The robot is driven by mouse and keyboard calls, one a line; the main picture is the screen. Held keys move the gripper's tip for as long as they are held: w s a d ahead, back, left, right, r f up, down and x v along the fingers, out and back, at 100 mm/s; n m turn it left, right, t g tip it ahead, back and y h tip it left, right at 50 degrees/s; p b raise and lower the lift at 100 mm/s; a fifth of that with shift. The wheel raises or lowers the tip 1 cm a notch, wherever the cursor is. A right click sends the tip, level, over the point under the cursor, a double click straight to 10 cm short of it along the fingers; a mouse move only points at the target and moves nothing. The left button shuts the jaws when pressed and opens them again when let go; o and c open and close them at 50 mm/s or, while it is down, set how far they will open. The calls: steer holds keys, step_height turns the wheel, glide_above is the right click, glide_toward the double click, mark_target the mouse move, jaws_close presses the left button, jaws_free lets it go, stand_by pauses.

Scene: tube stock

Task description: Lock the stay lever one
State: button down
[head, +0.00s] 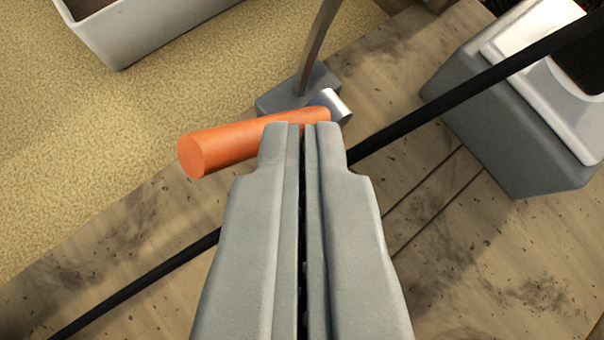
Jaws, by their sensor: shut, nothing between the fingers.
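A lever with an orange cylindrical handle (225,146) lies across the upper middle of the head view, its free end pointing left. Its right end meets a small silver pin (337,106) by a grey bracket (290,95), from which a thin curved metal strip (319,45) rises. I take this to be the stay lever; no label shows. My gripper (301,127) is shut and empty, its fingertips overlapping the right part of the handle in the picture. I cannot tell whether they touch it. The fingers hide part of the handle's lower edge.
A black rod or cable (135,287) runs diagonally from lower left to upper right, passing behind my fingers. A grey and white box-like unit (510,130) stands at the right. A grey trough (140,40) is at the upper left. Worn wooden boards (480,270) and sandy ground (70,150) lie below.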

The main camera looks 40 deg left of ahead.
steer(key=shift+w, duration=0.2)
steer(key=shift+w+f, duration=0.1)
steer(key=shift+w, duration=0.55)
steer(key=v, duration=1.7)
steer(key=shift+s, duration=0.15)
steer(key=shift+d, duration=0.1)
steer(key=s+r+m+t+h, duration=0.3)
steer(key=s+m+t+h, duration=0.1)
steer(key=s, duration=0.7)
steer(key=s+r+m+t+h, duration=0.4)
steer(key=s+m+t, duration=0.2)
steer(key=s, duration=0.5)
steer(key=shift+r+m, duration=0.15)
steer(key=shift+m, duration=0.15)
